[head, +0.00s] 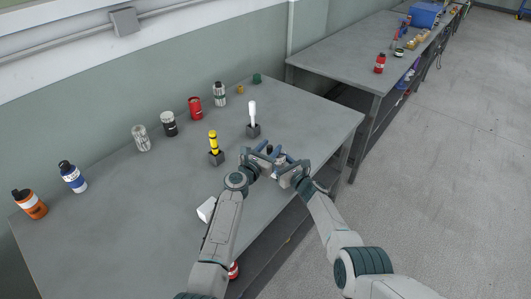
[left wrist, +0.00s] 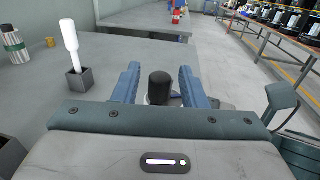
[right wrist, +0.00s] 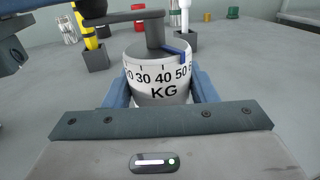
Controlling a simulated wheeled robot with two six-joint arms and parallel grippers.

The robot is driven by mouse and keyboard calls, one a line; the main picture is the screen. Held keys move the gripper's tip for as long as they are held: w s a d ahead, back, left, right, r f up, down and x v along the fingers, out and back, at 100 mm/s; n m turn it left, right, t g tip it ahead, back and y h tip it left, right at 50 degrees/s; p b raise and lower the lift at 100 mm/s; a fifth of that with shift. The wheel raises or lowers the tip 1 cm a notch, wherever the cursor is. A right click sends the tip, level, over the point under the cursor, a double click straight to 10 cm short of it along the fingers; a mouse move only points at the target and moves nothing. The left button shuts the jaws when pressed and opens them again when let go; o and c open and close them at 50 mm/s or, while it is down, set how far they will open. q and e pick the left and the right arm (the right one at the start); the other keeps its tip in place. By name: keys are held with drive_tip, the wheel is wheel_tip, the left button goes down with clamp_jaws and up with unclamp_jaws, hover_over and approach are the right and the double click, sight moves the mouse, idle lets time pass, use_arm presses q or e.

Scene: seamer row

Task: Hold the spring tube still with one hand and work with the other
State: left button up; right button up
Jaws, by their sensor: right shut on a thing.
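The spring tube (right wrist: 158,78) is a white cylinder with a black number scale marked KG and a blue pointer. A grey crank arm (right wrist: 155,30) on its top ends in a dark knob (right wrist: 92,8). My right gripper (right wrist: 162,92) is shut on the tube's body, one blue finger on each side. In the left wrist view a black knob (left wrist: 160,88) stands between the blue fingers of my left gripper (left wrist: 160,84). Those fingers are open, with gaps at both sides of the knob. In the head view both grippers meet near the table's front edge, hiding most of the tube.
A yellow-handled tool (head: 213,141) and a white-handled tool (head: 252,112) stand in dark block holders behind the grippers. Several jars and bottles line the wall side, including a red one (head: 195,107). A white object (head: 206,209) lies beside my left arm. The table's left middle is clear.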

use_arm(q)
drive_tip(key=v, duration=1.2)
drive_tip(key=shift+f, duration=0.1)
drive_tip(key=w+a+m+g+h, duration=0.4)
drive_tip(key=w+m+g+h, duration=0.1)
drive_tip(key=m+g+h, duration=0.15)
drive_tip(key=shift+n, duration=0.25)
drive_tip(key=x, duration=1.1)
drive_tip(key=shift+d+r, duration=0.2)
drive_tip(key=shift+r, duration=0.15)
